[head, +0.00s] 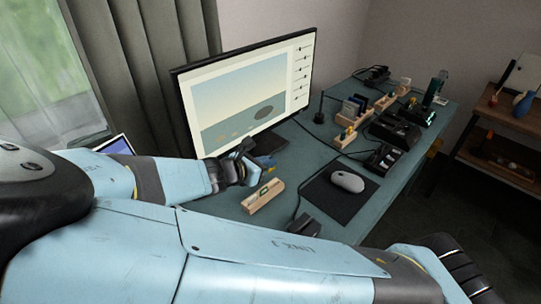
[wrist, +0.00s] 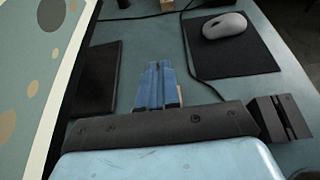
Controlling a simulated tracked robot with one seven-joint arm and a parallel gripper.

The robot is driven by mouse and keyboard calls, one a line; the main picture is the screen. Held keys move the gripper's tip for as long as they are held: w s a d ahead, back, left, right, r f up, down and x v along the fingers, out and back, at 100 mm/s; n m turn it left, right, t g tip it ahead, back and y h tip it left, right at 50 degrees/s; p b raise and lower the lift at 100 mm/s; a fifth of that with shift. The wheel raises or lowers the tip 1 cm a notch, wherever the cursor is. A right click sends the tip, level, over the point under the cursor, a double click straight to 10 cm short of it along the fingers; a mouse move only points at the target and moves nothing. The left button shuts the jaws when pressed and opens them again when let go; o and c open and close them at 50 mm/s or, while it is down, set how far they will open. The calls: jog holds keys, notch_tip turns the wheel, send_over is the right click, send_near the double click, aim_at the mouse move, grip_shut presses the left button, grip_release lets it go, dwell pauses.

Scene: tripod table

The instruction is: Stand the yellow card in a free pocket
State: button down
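My gripper (head: 257,167) is low over the desk in front of the monitor. In the wrist view its blue fingers (wrist: 157,68) are close together, and I cannot tell whether a thin card is between them. I cannot make out the yellow card clearly in either view. A long pale wooden rack (head: 345,138) stands farther back on the desk, with several dark cards (head: 356,105) upright near it. Its pockets are too small to tell free from filled.
A monitor (head: 250,90) stands left of my gripper. A grey mouse (head: 347,181) rests on a black pad (head: 335,200) to the right, with a cable nearby. Black devices (head: 395,128) crowd the far right of the desk. Bare desk (head: 300,165) shows between.

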jog(key=shift+w+d, duration=0.25)
jog(key=shift+d, duration=0.05)
jog(key=shift+r, duration=0.1)
send_over(269, 189)
jog(key=shift+f, duration=2.85)
jog(key=shift+f, duration=0.9)
dwell(0.4)
jog(key=shift+r, duration=0.65)
jog(key=shift+f, duration=0.85)
dwell(1.6)
jog(key=c, duration=1.3)
grip_release()
